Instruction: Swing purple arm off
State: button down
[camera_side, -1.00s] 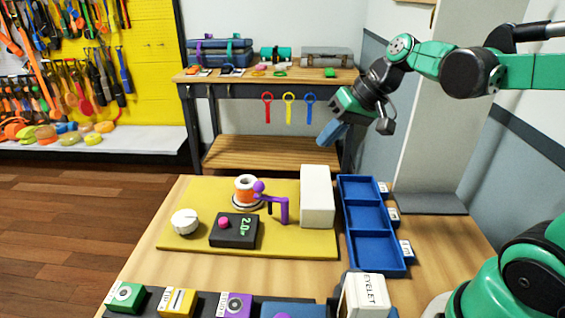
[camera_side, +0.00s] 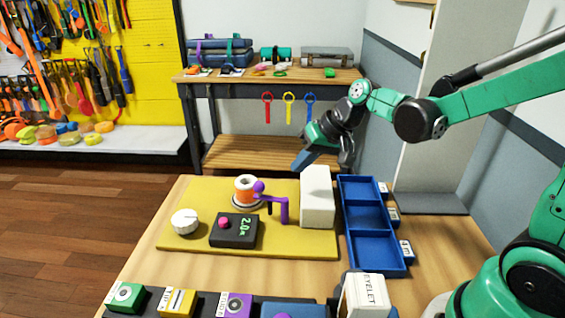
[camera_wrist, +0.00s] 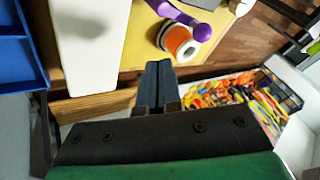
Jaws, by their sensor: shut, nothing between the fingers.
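The purple arm (camera_side: 272,197) stands on the yellow board, its post on the right and its knobbed end reaching left over the front of the orange spool (camera_side: 246,190). In the wrist view the purple arm (camera_wrist: 190,20) crosses close by the orange and white spool (camera_wrist: 178,42). My gripper (camera_side: 302,162) is shut and empty, in the air behind and above the white block, up and to the right of the purple arm. In the wrist view my gripper's blue-grey fingers (camera_wrist: 157,80) are together, pointing toward the board edge near the spool.
A tall white block (camera_side: 317,197) stands right of the purple arm. A blue three-part tray (camera_side: 366,217) lies further right. The yellow board (camera_side: 190,242) also carries a white knob (camera_side: 184,221) and a black box (camera_side: 232,231) with a pink button. A wooden bench (camera_side: 270,75) stands behind.

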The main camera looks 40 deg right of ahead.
jog(key=a, duration=0.1)
jog(key=w+a+f, duration=0.2)
jog(key=a, duration=0.1)
jog(key=shift+w+a+f, duration=0.1)
jog(key=shift+w+f, duration=0.1)
